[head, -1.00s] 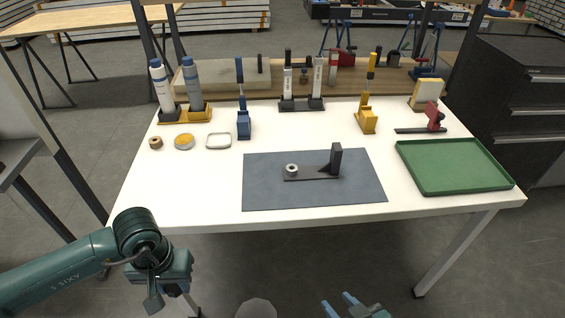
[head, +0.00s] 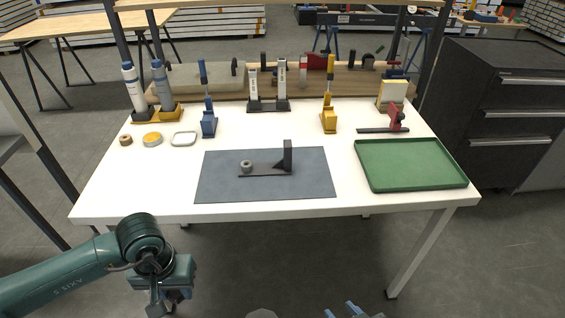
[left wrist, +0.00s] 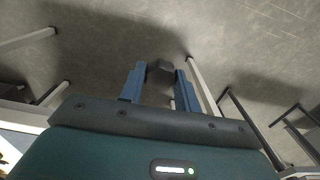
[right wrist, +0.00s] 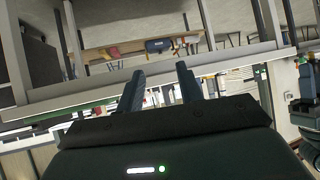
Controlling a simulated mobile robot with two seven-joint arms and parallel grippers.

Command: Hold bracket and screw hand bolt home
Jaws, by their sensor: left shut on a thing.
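The black bracket (head: 268,172) lies on the grey mat (head: 220,188), with an upright block at its right end and a round grey collar (head: 246,166) at its left end. My left gripper (left wrist: 160,70) is shut on a dark, faceted knob (left wrist: 160,73), which may be the hand bolt. In the head view this gripper (head: 165,302) hangs at the lower left, in front of the table and away from the bracket. My right gripper (right wrist: 160,70) is open and empty; only its blue fingers (head: 350,310) show at the head view's bottom edge.
A green tray (head: 412,184) is right of the mat. The white table (head: 130,185) is clear left of the mat.

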